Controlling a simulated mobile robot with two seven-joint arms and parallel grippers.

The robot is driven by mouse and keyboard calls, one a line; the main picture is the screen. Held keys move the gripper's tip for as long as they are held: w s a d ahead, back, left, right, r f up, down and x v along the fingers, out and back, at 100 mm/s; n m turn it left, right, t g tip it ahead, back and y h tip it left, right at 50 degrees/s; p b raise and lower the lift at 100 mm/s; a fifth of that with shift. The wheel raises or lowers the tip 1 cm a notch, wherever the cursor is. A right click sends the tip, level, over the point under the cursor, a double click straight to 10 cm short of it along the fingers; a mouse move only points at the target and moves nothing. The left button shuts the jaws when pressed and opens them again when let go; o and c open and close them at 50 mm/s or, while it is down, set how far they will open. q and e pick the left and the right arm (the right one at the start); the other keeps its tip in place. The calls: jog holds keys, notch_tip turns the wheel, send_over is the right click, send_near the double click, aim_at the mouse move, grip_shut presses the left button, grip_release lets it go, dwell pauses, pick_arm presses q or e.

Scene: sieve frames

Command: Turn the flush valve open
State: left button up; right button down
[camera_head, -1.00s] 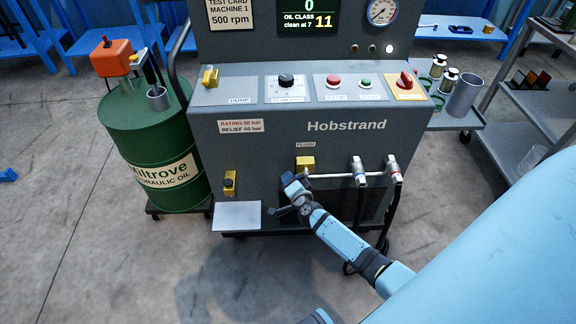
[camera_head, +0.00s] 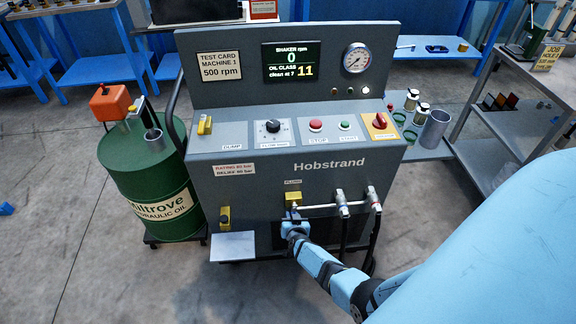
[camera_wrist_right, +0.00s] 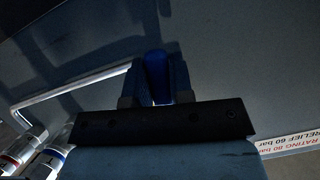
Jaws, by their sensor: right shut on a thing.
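The flush valve (camera_head: 293,199) is a brass block under the FLUSH label on the lower front of the grey Hobstrand machine (camera_head: 330,145). A pipe runs from it to the right. My right gripper (camera_head: 294,226) is just below the valve and hides its lower part. In the right wrist view, the gripper's fingers are shut on a blue handle (camera_wrist_right: 156,80), which stands between them; it looks like the valve's handle. How far the handle is turned cannot be told. My left gripper is not in view.
Two hose fittings (camera_head: 341,202) with dark hoses are right of the valve. A small brass valve (camera_head: 224,217) and a pale shelf (camera_head: 232,246) are to its left. A green oil drum (camera_head: 150,185) stands at the machine's left. Floor in front is open.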

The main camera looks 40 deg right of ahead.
jog(key=shift+s+d+n+g, duration=0.2)
jog(key=shift+n+g, duration=0.1)
jog(key=shift+n, duration=0.1)
pick_arm(q)
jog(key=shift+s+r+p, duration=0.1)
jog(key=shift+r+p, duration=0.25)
jog(key=shift+p, duration=0.05)
pick_arm(e)
jog(key=shift+d+n+h, duration=0.2)
jog(key=shift+n+h, duration=0.1)
jog(key=shift+h, duration=0.1)
jog(key=shift+d, duration=0.1)
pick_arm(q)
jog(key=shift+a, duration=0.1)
pick_arm(e)
jog(key=c, duration=1)
grip_release()
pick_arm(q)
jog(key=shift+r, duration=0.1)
pick_arm(e)
jog(key=shift+s, duration=0.1)
